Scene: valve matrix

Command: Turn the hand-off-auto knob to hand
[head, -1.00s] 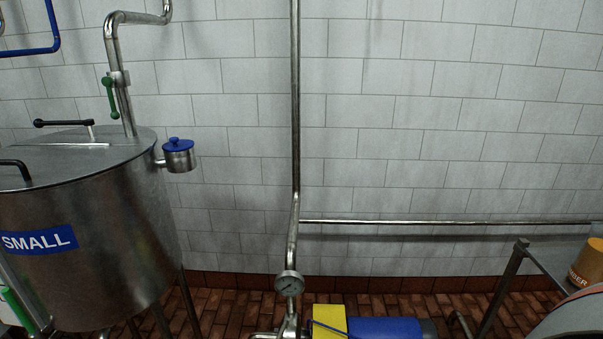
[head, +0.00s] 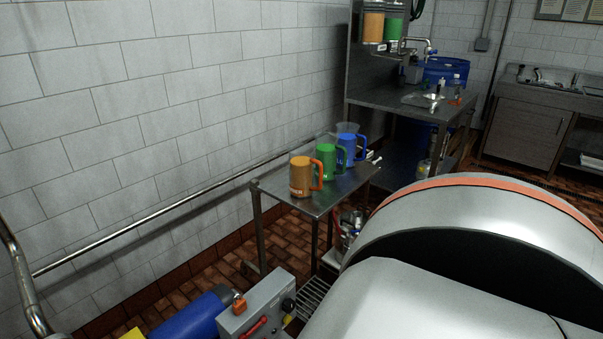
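A grey control box (head: 257,304) stands low at the bottom of the head view, partly cut off by the lower edge. A small black knob (head: 288,305) sits at its right side. I cannot read its labels or tell which position it points to. A red lever-like handle (head: 254,327) is on the same box, and a small orange piece (head: 239,303) is at its upper left corner. Neither of my grippers is in view.
A large rounded silver-white shape (head: 420,300) with an orange band fills the lower right. A blue motor (head: 190,318) lies left of the box. A steel table (head: 330,197) with orange, green and blue jugs stands behind. A pipe (head: 150,218) runs along the wall.

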